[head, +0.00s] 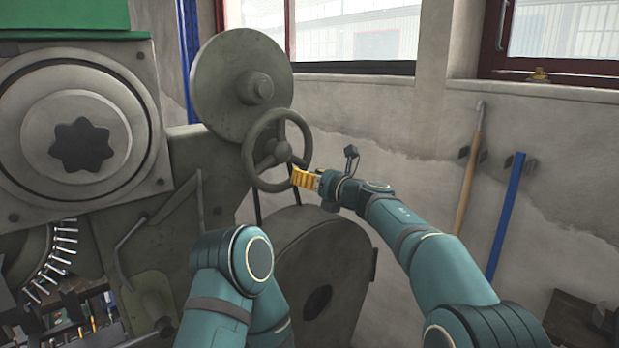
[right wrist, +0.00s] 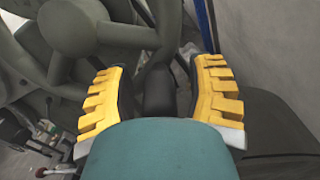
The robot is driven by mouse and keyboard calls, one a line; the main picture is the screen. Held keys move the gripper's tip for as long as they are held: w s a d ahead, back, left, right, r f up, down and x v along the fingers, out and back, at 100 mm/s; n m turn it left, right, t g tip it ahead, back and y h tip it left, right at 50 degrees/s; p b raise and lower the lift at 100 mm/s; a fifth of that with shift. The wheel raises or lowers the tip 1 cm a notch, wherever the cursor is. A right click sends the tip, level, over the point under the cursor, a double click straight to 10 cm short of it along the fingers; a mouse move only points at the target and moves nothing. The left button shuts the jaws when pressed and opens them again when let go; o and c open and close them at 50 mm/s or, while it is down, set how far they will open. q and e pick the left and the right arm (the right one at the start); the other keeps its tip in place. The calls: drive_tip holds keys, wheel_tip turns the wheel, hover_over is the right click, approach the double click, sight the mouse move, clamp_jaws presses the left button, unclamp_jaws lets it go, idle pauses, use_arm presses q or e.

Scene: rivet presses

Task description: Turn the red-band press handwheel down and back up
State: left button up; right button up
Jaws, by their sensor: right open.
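The grey handwheel (head: 272,153) sits on the side of a large grey press (head: 82,135), in front of a round grey disc. No red band shows on this press. My right gripper (head: 300,177), with yellow fingers, is at the lower right of the wheel's rim. In the right wrist view the gripper (right wrist: 160,70) is open, its fingers wide apart. The wheel's hub (right wrist: 80,26) shows at the upper left there. I cannot tell whether the fingers touch the rim. My left arm shows bent in the lower middle of the head view, its gripper hidden.
A large grey belt guard (head: 345,262) stands below the wheel. A wooden pole (head: 468,175) and a blue bar (head: 505,215) hang on the wall to the right. A tool rack (head: 75,315) is at the lower left.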

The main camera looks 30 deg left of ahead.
drive_tip(key=shift+d, duration=0.15)
drive_tip(key=shift+s+d, duration=0.2)
drive_tip(key=shift+d, duration=0.4)
drive_tip(key=v, duration=1)
drive_tip(key=shift+s+d, duration=0.15)
drive_tip(key=shift+d, duration=0.1)
